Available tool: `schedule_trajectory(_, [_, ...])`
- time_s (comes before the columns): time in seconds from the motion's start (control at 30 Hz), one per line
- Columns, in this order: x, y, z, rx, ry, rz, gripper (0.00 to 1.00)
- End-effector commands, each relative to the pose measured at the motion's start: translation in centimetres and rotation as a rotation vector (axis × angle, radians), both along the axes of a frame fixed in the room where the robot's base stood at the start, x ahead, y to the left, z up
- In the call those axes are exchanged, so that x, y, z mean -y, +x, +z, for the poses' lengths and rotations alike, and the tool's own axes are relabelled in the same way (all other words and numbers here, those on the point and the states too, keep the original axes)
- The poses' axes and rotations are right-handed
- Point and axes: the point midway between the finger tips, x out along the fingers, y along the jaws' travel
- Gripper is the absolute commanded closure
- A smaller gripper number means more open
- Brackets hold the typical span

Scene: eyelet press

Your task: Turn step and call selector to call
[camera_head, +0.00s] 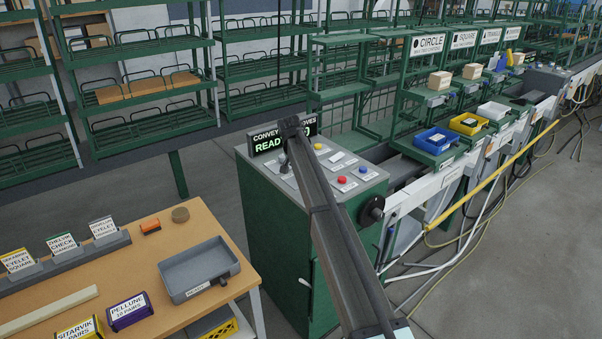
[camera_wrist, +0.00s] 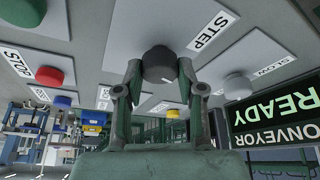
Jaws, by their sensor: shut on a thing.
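The selector knob (camera_wrist: 160,63) is a dark grey round knob on the grey sloped panel, beside a white STEP label (camera_wrist: 212,31) in the wrist view. My gripper (camera_wrist: 165,82) has its two fingers on either side of the knob, shut on it. No pointer mark on the knob is clear, so its setting cannot be told, and no CALL label is readable. In the head view my arm crosses in front of the control cabinet (camera_head: 270,235) and hides the knob and most of the gripper.
The panel also carries a red button (camera_wrist: 50,76) near a STOP label (camera_wrist: 16,59), a blue button (camera_wrist: 62,102), a yellow button (camera_wrist: 172,113) and a grey knob (camera_wrist: 238,86) by SLOW. A display (camera_head: 275,140) reads READY. A wooden table (camera_head: 190,225) stands at left.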

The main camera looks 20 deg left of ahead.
Motion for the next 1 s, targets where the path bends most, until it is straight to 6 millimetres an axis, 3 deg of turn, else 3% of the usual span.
schedule_trajectory(0.43, [-0.20, 0.04, -0.20, -0.002, 0.000, -0.283, 0.96])
schedule_trajectory(1.0, [-0.13, -0.03, -0.12, -0.003, 0.000, -0.341, 0.96])
